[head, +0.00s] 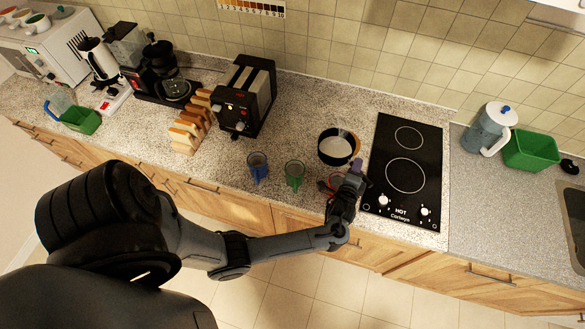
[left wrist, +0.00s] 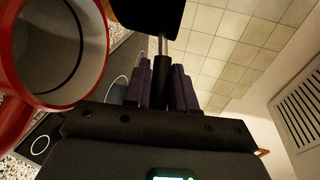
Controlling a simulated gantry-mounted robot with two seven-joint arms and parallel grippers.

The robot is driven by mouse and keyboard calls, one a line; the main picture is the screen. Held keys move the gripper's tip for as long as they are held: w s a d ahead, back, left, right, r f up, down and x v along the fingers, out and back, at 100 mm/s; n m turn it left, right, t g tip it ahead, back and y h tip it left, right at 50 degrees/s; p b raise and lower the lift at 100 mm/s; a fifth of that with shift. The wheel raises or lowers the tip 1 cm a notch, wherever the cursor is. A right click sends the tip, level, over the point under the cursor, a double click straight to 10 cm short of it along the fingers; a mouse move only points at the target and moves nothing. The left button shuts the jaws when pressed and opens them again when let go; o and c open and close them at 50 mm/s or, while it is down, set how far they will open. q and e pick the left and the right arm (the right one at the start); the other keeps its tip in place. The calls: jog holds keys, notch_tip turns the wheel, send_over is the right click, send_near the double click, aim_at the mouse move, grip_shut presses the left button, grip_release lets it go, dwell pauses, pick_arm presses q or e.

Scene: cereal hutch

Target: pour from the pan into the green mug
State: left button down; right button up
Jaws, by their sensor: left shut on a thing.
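The black pan (head: 322,149) with a pale inside is just left of the hob in the head view. It looks about level, and I cannot tell if it is lifted off the counter. My left gripper (head: 354,168) is shut on its handle, which shows between the fingers in the left wrist view (left wrist: 162,72). The pan's dark side (left wrist: 146,14) is at the top there. The green mug (head: 295,174) stands upright on the counter, left of the gripper and front-left of the pan, apart from both. My right gripper is not in view.
A red mug (head: 335,182) is close beside my left gripper and partly hidden by it; it looms large in the wrist view (left wrist: 64,92). A blue mug (head: 258,168) stands left of the green one. The hob (head: 404,142) is right, the toaster (head: 245,96) back left.

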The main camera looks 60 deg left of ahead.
pick_arm(q)
jog(key=shift+w+r, duration=0.1)
jog(key=shift+r, duration=0.05)
jog(key=s+r+n+t+y+b, duration=0.1)
jog(key=s+n+t+y+b, duration=0.3)
jog(key=s+b, duration=0.4)
jog(key=n+b, duration=0.1)
jog(key=b, duration=0.6)
jog(key=shift+r, duration=0.3)
dwell(0.5)
jog(key=shift+s+r+n+t+y+b, duration=0.2)
jog(key=shift+s+n+t+y+b, duration=0.25)
jog(key=shift+b, duration=1.1)
